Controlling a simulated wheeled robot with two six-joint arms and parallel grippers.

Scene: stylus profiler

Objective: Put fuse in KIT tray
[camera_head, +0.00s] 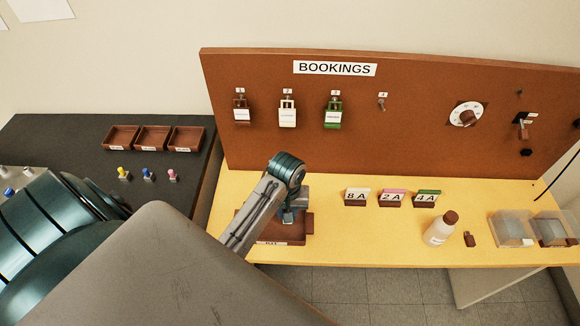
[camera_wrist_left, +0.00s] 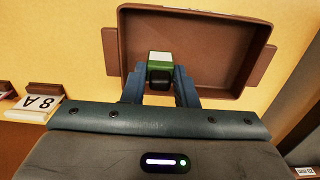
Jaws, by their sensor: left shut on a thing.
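The KIT tray (camera_head: 308,228) is a shallow brown tray on the yellow bench top, partly hidden by my left arm in the head view. In the left wrist view its brown floor and rim (camera_wrist_left: 262,55) lie beyond the fingers. My left gripper (camera_head: 289,216) is over the tray, pointing down. In the left wrist view its blue fingers (camera_wrist_left: 160,84) are shut on a small fuse (camera_wrist_left: 160,58) with a green body and a dark end. The fuse shows against the tray's interior; I cannot tell whether it touches the floor. My right gripper is not in view.
Card stands marked 8 A (camera_head: 356,196), 2 A (camera_head: 391,198) and 4 A (camera_head: 428,197) stand right of the tray. A white bottle (camera_head: 438,232) and clear boxes (camera_head: 511,229) are further right. The BOOKINGS board (camera_head: 290,150) rises behind. Three brown trays (camera_head: 152,138) sit on the dark bench.

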